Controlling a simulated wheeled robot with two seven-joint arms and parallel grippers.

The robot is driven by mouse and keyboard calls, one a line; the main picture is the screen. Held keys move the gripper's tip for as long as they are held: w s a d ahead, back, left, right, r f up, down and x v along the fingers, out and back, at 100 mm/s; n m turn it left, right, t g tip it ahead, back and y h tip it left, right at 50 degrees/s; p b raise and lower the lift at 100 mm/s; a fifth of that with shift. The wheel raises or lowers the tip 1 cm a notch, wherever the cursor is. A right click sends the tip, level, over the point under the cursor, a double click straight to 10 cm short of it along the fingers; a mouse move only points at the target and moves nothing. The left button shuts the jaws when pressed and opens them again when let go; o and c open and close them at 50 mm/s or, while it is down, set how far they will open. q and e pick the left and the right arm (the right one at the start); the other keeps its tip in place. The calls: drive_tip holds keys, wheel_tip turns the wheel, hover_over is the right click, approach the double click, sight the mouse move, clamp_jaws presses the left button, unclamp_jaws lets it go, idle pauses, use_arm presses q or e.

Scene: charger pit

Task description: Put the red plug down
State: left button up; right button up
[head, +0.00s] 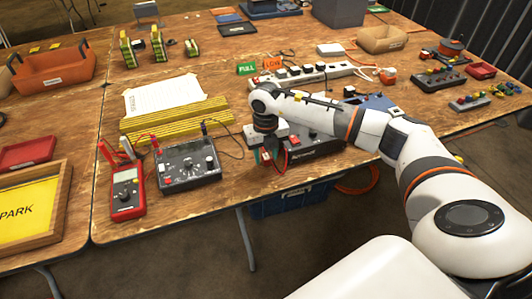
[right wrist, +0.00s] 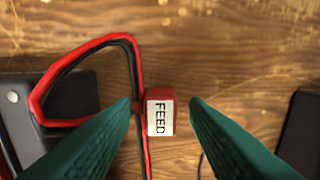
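The red plug (right wrist: 160,117) has a white label reading FEED and a red and black cable looping off to the left. In the right wrist view it sits between the two green fingertips of my right gripper (right wrist: 163,103). The left fingertip is at the plug's side, and a gap shows between the plug and the right fingertip, so the gripper is open around it. In the head view my right gripper (head: 267,156) points down at the table's front edge, with the plug small between its fingers. Whether the plug touches the wood is hard to tell. My left gripper is not in view.
A black device box (head: 312,146) stands right of the gripper. A black control panel (head: 187,165) and a red multimeter (head: 126,190) lie to the left. A white power strip (head: 310,76) lies behind. Bare wood (right wrist: 240,50) surrounds the plug's far side.

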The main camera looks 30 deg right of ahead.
sight(266, 156)
wheel_tip(266, 156, up, 12)
drive_tip(key=shift+r, duration=0.15)
idle(0.5)
